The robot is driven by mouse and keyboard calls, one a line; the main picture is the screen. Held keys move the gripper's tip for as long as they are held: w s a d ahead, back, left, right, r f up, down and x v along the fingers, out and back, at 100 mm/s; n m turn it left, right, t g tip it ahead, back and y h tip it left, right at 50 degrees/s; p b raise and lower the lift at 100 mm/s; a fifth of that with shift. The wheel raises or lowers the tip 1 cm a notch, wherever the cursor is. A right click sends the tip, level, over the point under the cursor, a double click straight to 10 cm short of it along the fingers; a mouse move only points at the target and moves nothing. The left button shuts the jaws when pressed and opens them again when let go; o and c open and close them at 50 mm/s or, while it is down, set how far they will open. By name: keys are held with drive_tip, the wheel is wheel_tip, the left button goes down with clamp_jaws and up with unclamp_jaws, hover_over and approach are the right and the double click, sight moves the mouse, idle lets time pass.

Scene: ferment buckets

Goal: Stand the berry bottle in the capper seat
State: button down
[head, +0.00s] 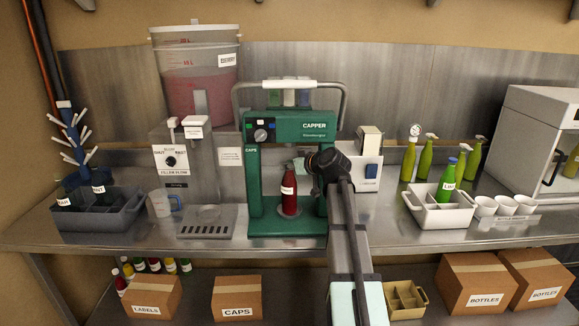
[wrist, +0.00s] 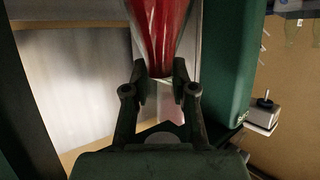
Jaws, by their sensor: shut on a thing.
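The red berry bottle (head: 289,192) is upright inside the green capper (head: 303,128), between its two posts. Its bottom is at the capper's seat (head: 289,212); I cannot tell whether it rests there or hangs just above. My gripper (head: 300,165) reaches in from the right at the bottle's upper part, partly hidden by my arm. In the wrist view my gripper (wrist: 160,72) has its two fingers closed on either side of the red bottle (wrist: 158,35). The bottle's far end runs out of the wrist picture.
A filler with a drip grille (head: 207,221) stands left of the capper. A grey caddy (head: 97,215) sits at the far left. At right are a white crate (head: 440,210) with a green bottle, several green bottles and white cups (head: 504,206). Boxes sit on the lower shelf.

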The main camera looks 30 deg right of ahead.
drive_tip(key=shift+r, duration=0.1)
drive_tip(key=c, duration=0.9)
unclamp_jaws()
drive_tip(key=shift+o, duration=0.2)
drive_tip(key=shift+s, duration=0.1)
drive_tip(key=v, duration=1.2)
drive_tip(key=s+a+r+p, duration=0.1)
drive_tip(key=s+a, duration=0.4)
drive_tip(key=s, duration=0.6)
drive_tip(key=shift+s+p, duration=0.3)
drive_tip(key=shift+p, duration=0.35)
drive_tip(key=shift+a, duration=0.15)
